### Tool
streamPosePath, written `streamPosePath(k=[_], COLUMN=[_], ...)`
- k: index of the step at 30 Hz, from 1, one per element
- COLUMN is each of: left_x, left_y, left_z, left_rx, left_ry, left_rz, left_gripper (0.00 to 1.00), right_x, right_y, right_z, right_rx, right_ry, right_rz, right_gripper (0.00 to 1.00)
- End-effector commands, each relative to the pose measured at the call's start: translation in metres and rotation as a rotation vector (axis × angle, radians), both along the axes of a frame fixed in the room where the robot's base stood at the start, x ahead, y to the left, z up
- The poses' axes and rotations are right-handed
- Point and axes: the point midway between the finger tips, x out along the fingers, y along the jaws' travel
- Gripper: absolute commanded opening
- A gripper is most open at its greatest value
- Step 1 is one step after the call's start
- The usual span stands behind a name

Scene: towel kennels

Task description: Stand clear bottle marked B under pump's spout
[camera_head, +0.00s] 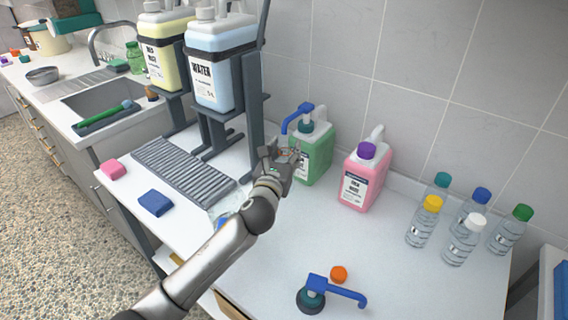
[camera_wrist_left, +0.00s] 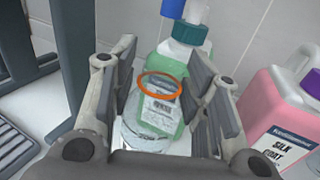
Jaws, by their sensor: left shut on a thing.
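My left gripper (camera_head: 288,156) is in front of the green jug (camera_head: 318,150). In the left wrist view, its fingers (camera_wrist_left: 165,105) are shut on a clear bottle (camera_wrist_left: 150,135) with an orange ring at its open neck and a pale label. I cannot read a B on it. The jug's pump (camera_head: 304,112) has a blue spout reaching left and down, near and above the gripper. The green jug (camera_wrist_left: 172,65) is directly behind the bottle in the wrist view. I cannot tell whether the bottle touches the counter or is exactly beneath the spout. My right gripper is out of view.
A pink jug (camera_head: 362,178) stands right of the green one. Several capped clear bottles (camera_head: 466,238) stand farther right. An orange cap (camera_head: 338,274) and a loose blue pump (camera_head: 318,292) lie at the front. A dark rack (camera_head: 222,130) and ribbed tray (camera_head: 180,168) are left.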

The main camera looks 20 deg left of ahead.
Motion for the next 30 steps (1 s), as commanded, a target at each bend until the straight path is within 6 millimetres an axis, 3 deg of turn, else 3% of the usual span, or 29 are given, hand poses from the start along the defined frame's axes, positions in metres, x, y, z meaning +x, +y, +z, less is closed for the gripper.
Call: streamPosePath(k=[8,20,21,24,26,30], left_x=[0.006,0.006,0.006,0.006,0.006,0.006], left_y=[0.004,0.004,0.004,0.004,0.004,0.004], left_z=[-0.037,-0.042,-0.041,-0.041,-0.041,-0.041], left_rx=[-0.003,0.0,0.0,0.0,0.0,0.0], left_ry=[0.003,0.002,0.001,0.002,0.002,0.002], left_rz=[0.001,0.0,0.0,0.0,0.0,0.0], left_gripper=[0.24,0.23,0.47,0.6,0.66,0.66], right_x=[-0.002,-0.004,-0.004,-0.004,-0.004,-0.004], right_y=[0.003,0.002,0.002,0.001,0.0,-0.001], right_z=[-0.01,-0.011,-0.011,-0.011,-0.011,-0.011], right_rx=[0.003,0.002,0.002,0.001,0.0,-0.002], right_ry=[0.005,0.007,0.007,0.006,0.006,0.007], right_rz=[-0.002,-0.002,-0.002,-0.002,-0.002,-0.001], right_gripper=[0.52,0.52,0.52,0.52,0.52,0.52])
